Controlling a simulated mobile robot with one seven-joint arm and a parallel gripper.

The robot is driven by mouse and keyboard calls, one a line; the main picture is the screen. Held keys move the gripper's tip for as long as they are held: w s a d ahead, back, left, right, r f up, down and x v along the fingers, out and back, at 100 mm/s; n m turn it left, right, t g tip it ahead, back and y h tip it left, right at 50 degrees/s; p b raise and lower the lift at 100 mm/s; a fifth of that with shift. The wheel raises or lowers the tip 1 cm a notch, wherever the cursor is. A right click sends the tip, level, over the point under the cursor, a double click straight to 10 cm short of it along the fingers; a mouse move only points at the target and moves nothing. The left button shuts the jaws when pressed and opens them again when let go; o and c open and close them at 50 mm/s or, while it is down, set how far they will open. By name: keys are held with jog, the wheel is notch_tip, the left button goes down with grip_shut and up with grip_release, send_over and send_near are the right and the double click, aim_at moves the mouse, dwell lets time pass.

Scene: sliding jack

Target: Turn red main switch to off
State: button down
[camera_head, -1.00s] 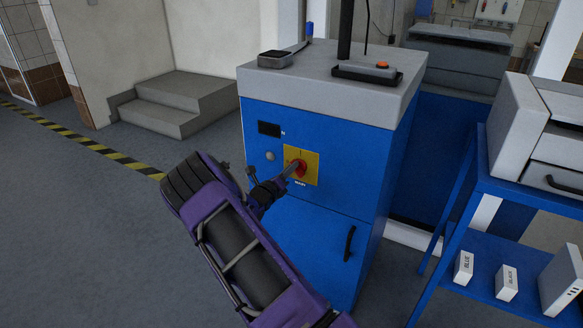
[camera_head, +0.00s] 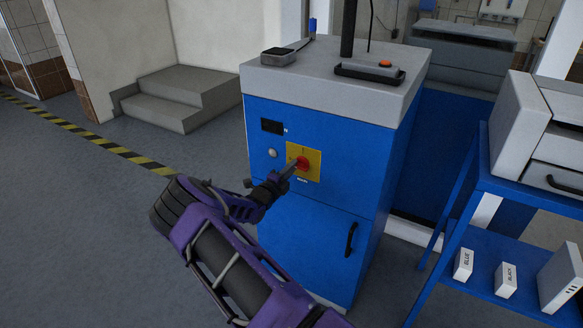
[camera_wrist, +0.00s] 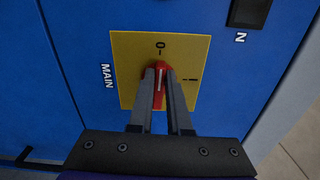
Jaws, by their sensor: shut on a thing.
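The red main switch (camera_head: 303,163) sits on a square yellow plate (camera_head: 315,170) on the front of a blue cabinet. In the wrist view the red switch (camera_wrist: 158,68) lies between the two fingertips of my gripper (camera_wrist: 159,77), which is shut on it. The yellow plate (camera_wrist: 127,52) carries a 0 mark at its top, an I mark at its right and the word MAIN beside its left edge. The white line on the switch points towards the 0. My gripper (camera_head: 289,168) reaches the switch from the lower left in the head view; the fingers partly hide the switch.
A blue shelf (camera_head: 485,285) with small boxes stands at the right. Floor at the left is clear up to grey steps (camera_head: 180,95).

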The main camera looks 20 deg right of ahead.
jog(key=shift+f+n, duration=0.15)
jog(key=shift+n, duration=0.25)
jog(key=c, duration=0.9)
grip_release()
jog(key=shift+o, duration=0.2)
jog(key=v, duration=1.7)
jog(key=shift+s+a+p, duration=0.2)
jog(key=shift+p, duration=0.1)
